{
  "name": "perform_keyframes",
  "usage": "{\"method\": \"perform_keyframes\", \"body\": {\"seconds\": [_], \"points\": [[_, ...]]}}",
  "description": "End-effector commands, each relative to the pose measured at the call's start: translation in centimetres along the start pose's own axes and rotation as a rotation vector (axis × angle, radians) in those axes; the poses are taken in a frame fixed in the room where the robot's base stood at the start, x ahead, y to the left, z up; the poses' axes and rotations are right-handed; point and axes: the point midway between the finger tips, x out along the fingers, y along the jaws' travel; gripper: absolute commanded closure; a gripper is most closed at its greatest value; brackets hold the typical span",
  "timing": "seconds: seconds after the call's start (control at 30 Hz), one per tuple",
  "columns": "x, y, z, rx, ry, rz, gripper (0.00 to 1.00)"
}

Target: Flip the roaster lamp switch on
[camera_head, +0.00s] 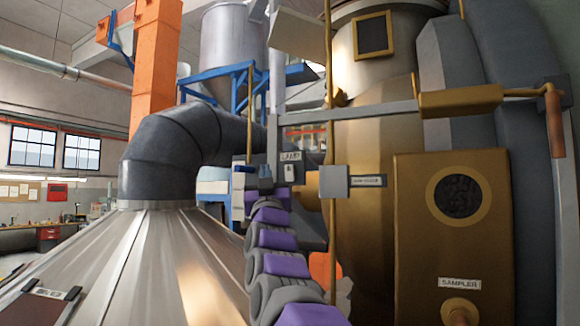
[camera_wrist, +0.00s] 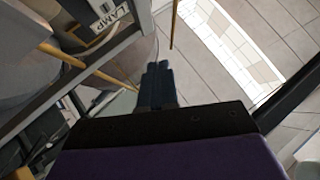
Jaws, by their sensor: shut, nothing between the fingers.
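The lamp switch (camera_head: 290,173) is a small pale plate with a dark spot, below a white LAMP label (camera_head: 290,156) on a grey panel on the roaster's frame. Its lever position is too small to tell. The LAMP label also shows at the top left of the wrist view (camera_wrist: 109,18). My gripper (camera_head: 243,169) is just left of the switch in the head view, apart from it in the picture. In the wrist view my gripper's dark fingers (camera_wrist: 158,72) are together, empty, pointing past the panel toward the floor, with the label up and to their left.
A bronze roaster drum (camera_head: 365,150) and a bronze SAMPLER box (camera_head: 452,235) stand on the right. A thin brass rod (camera_head: 331,120) runs upright just right of the switch panel. A metal hood (camera_head: 150,255) with a dark duct (camera_head: 180,145) lies left. Tiled floor (camera_wrist: 225,75) shows below.

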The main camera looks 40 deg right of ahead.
Motion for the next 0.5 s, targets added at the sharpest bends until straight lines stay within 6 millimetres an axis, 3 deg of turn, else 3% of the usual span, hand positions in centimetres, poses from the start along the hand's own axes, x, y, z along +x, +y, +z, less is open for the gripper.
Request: {"method": "perform_keyframes", "body": {"seconds": [0.27, 0.5], "points": [[0.5, 1.0, 0.9, 0.005, -0.006, 0.003, 1.0], [2.2, 2.4, 1.9, 0.005, -0.007, 0.005, 1.0]]}}
